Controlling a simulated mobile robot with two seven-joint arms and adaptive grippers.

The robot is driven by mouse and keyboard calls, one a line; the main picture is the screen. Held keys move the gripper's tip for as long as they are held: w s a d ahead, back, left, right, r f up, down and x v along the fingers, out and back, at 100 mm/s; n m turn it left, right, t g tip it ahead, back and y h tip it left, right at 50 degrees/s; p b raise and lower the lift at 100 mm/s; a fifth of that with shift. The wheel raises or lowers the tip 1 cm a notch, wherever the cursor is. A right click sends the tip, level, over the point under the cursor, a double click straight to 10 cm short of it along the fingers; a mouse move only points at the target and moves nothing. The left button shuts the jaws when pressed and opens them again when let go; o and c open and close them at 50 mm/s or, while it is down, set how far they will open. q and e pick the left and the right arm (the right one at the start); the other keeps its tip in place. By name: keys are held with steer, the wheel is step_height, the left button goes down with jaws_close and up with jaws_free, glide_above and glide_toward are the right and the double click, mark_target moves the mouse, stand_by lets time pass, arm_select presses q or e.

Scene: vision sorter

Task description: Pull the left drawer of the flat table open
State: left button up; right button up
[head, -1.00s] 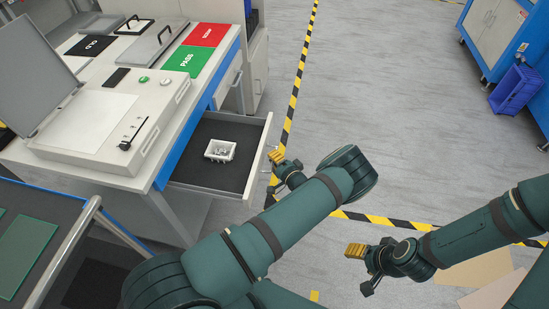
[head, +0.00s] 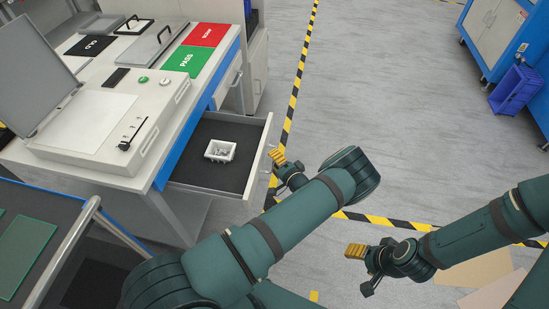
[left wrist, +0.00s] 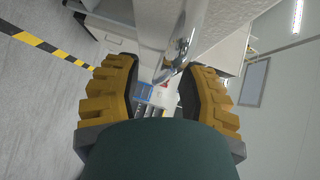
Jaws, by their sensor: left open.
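The left drawer (head: 232,182) of the flat table (head: 150,180) is pulled out and stands open, with its dark inner floor showing. A small white bin with small parts (head: 220,151) lies inside it. My left gripper (head: 278,157) is just outside the drawer's front, on its right in the head view. In the left wrist view, its yellow fingers (left wrist: 160,95) are apart, with the metal drawer handle (left wrist: 180,48) showing ahead between them. I cannot tell whether they touch it. My right gripper (head: 357,250) hangs over the floor, away from the drawer; its finger gap is unclear.
The tabletop carries a green PASS mat (head: 187,61), a red mat (head: 208,34) and a grey device with a raised lid (head: 110,120). A dark cart with a metal rail (head: 70,250) stands at lower left. The floor right of the drawer is clear, with striped tape.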

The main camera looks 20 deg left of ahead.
arm_select(q)
steer(key=v, duration=1.1)
steer(key=shift+s, duration=0.1)
steer(key=s+a+f+n+g+h, duration=0.1)
steer(key=s+a+f+g+h, duration=0.15)
steer(key=s+g, duration=0.35)
steer(key=s+a+f+n+g+h, duration=0.1)
steer(key=s+f+g+h, duration=0.2)
steer(key=s, duration=0.5)
steer(key=s+d+n+g+h, duration=0.2)
steer(key=s+d+g+h, duration=0.2)
steer(key=s+d+h, duration=0.3)
steer(key=w+d+r+n+t+h, duration=0.2)
steer(key=r+t+h, duration=0.3)
steer(key=r, duration=0.4)
steer(key=shift+w+d+n+t, duration=0.2)
steer(key=shift+d+n+t, duration=0.1)
steer(key=shift+d+t, duration=0.4)
